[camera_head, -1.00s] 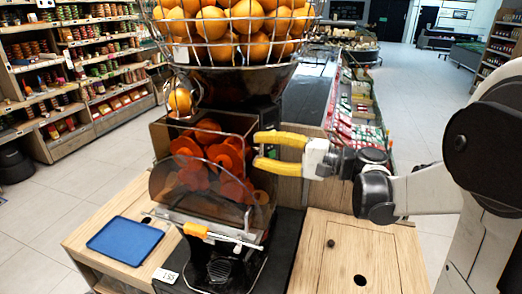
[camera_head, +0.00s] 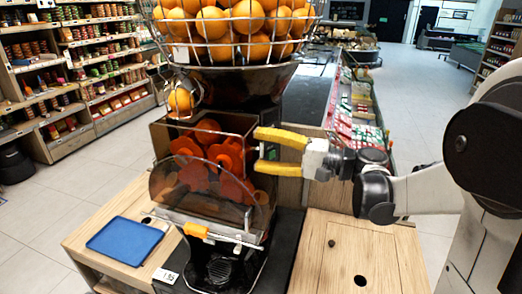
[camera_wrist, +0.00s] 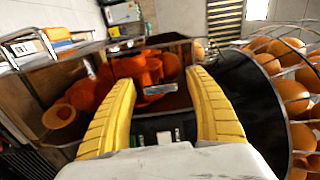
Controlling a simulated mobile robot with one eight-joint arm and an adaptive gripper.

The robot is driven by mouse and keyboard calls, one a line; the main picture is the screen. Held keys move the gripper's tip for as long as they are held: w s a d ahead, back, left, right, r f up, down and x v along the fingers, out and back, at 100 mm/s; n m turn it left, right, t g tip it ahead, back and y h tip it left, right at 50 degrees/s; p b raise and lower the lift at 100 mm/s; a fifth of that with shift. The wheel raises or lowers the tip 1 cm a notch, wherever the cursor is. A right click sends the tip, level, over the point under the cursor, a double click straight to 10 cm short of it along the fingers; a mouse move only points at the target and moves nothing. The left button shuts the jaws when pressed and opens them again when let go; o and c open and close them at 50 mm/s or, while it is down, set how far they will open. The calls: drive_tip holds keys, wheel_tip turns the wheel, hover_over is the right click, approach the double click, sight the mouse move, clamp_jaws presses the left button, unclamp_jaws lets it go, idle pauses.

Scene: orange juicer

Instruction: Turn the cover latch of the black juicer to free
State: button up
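The black juicer (camera_head: 262,92) stands in the middle of the head view, with a clear front box and curved cover (camera_head: 262,195) over orange peel halves. My gripper (camera_head: 256,150) is at the box's right side, its yellow fingers one above the other, apart and empty. In the wrist view my gripper (camera_wrist: 160,80) is open, with a finger on each side. A small grey metal bar (camera_wrist: 158,90), possibly the cover latch, shows between the fingertips in front of the peels. I cannot tell whether a finger touches it.
A wire basket of oranges (camera_head: 235,45) sits on top of the juicer. A blue tray (camera_head: 125,238) lies on the left wooden counter. The right wooden counter (camera_head: 335,270) is mostly clear.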

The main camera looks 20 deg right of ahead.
drive_tip(key=v, duration=1.2)
drive_tip(key=s+a+f+n+g+h+b, duration=0.1)
drive_tip(key=s+a+f+g+h+b, duration=0.2)
drive_tip(key=a+f, duration=0.35)
drive_tip(key=s+a+f+g+h+b, duration=0.1)
drive_tip(key=s+a+f+h, duration=0.1)
drive_tip(key=a+f+h, duration=0.35)
drive_tip(key=s+d+f+n+h+b, duration=0.2)
drive_tip(key=s+f+n+h, duration=0.4)
drive_tip(key=s+f, duration=0.1)
drive_tip(key=shift+s+d+f+t+b, duration=0.25)
drive_tip(key=shift+s+f+t+b, duration=0.1)
drive_tip(key=shift+f, duration=0.35)
